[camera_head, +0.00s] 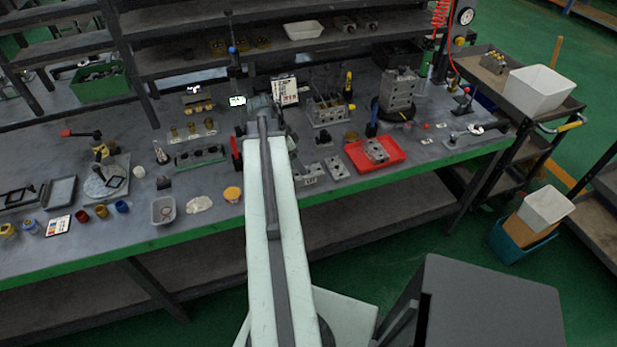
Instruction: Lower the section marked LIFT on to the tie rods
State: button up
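A grey metal block (309,170) lies on the bench just right of my arm, with a small white label at its front that seems to read LIFT. A grey base with thin upright rods (327,108) stands farther back; these look like the tie rods. My arm reaches over the bench from below. My gripper (263,104) is at its far end, left of the rods and beyond the labelled block. The arm hides most of the gripper, so its fingers and anything between them cannot be made out.
A red tray (374,153) holding a grey block lies to the right. A taller grey block stack (398,90) stands behind it. A white sign (284,91) stands close to my gripper. Small parts and cups crowd the bench left of my arm. Shelves (200,60) rise behind.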

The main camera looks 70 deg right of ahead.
jog(key=shift+s+d, duration=0.2)
jog(key=shift+s, duration=0.25)
jog(key=shift+b+x, duration=1.15)
jog(key=shift+x, duration=0.05)
jog(key=b+x, duration=0.5)
jog(key=shift+f, duration=0.35)
jog(key=shift+r, duration=0.2)
grip_shut()
